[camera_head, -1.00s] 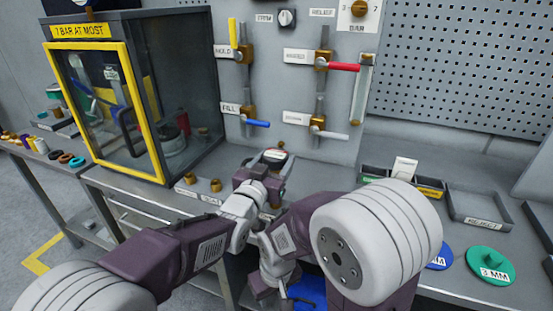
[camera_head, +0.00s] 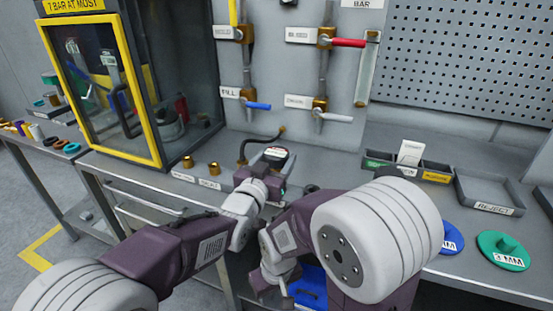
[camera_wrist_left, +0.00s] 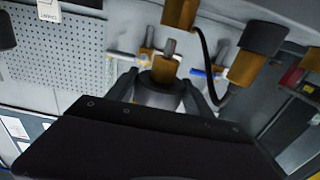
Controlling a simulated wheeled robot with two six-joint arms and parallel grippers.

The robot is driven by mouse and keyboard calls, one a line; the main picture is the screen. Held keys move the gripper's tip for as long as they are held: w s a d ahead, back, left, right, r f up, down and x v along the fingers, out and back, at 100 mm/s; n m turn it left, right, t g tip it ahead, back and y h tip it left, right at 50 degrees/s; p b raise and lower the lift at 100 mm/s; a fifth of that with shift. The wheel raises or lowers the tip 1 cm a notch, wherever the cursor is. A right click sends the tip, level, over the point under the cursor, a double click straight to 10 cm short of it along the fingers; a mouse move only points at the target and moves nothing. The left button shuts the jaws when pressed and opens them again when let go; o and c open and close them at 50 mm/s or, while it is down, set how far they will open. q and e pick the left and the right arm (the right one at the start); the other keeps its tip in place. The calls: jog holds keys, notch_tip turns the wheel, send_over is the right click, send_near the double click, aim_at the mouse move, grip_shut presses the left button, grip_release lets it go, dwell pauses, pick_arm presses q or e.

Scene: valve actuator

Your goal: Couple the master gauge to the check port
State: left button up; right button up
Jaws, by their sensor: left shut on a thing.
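My left gripper (camera_head: 272,172) is shut on a dark round gauge (camera_head: 276,153) with a pale face, held above the bench near the wall panel. In the left wrist view the dark gauge body (camera_wrist_left: 158,92) sits between the fingers, and its brass fitting (camera_wrist_left: 165,68) and stem stick out. A black hose (camera_head: 243,153) with a brass end (camera_head: 282,130) is just behind the gauge. I cannot tell which fitting is the check port. My right gripper (camera_head: 284,291) is low; its fingers are unclear.
Two brass fittings (camera_head: 213,168) stand on the bench at left, by a yellow-framed glass cabinet (camera_head: 155,100). Valve levers, including a blue one (camera_head: 257,106), jut from the panel above. Parts bins (camera_head: 437,171), a reject tray (camera_head: 492,208) and a green disc (camera_head: 503,250) lie at right.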

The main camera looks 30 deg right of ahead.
aim_at(276, 169)
pick_arm(q)
jog(key=shift+r+b, duration=0.1)
jog(key=shift+b, duration=0.4)
dwell(1.3)
jog(key=shift+f+b, duration=1.65)
jog(key=shift+f, duration=0.05)
jog(key=o, duration=1.9)
jog(key=shift+c, duration=0.2)
jog(key=v, duration=0.9)
